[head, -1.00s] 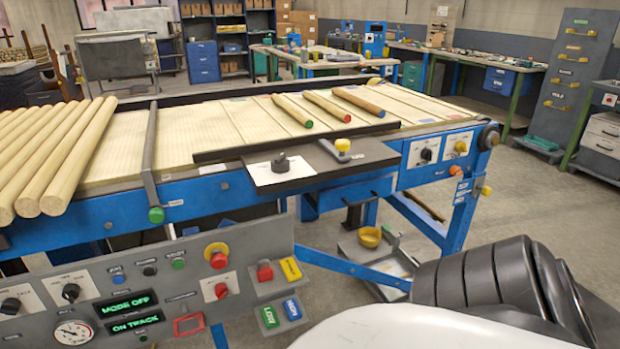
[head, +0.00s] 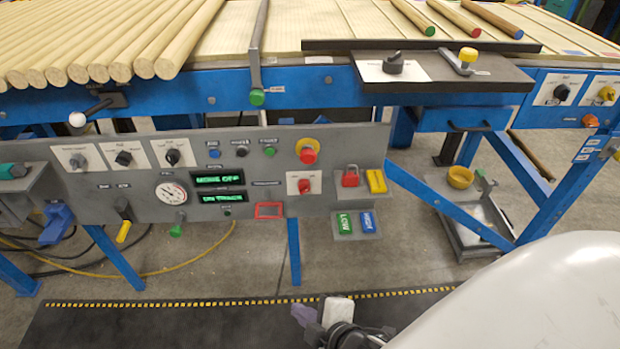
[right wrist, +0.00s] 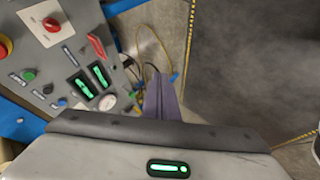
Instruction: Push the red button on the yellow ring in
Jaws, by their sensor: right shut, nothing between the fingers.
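The red button (head: 308,154) sits in a yellow ring (head: 309,143) at the upper right of the grey control panel (head: 345,148). Its raised cap stands out from the ring. In the right wrist view the button and ring (right wrist: 4,46) show only partly at the left edge. My right gripper (head: 304,313) is low at the bottom of the head view, over the dark floor mat, well apart from the button. Its purple fingers (right wrist: 160,98) are closed together and empty in the right wrist view. My left gripper is not in view.
Below the button are a red switch on a white plate (head: 305,185), a red padlock-like block (head: 350,176) and a red frame (head: 269,211). Green displays (head: 219,178) and knobs fill the panel's left. The dark mat (head: 180,322) in front is clear.

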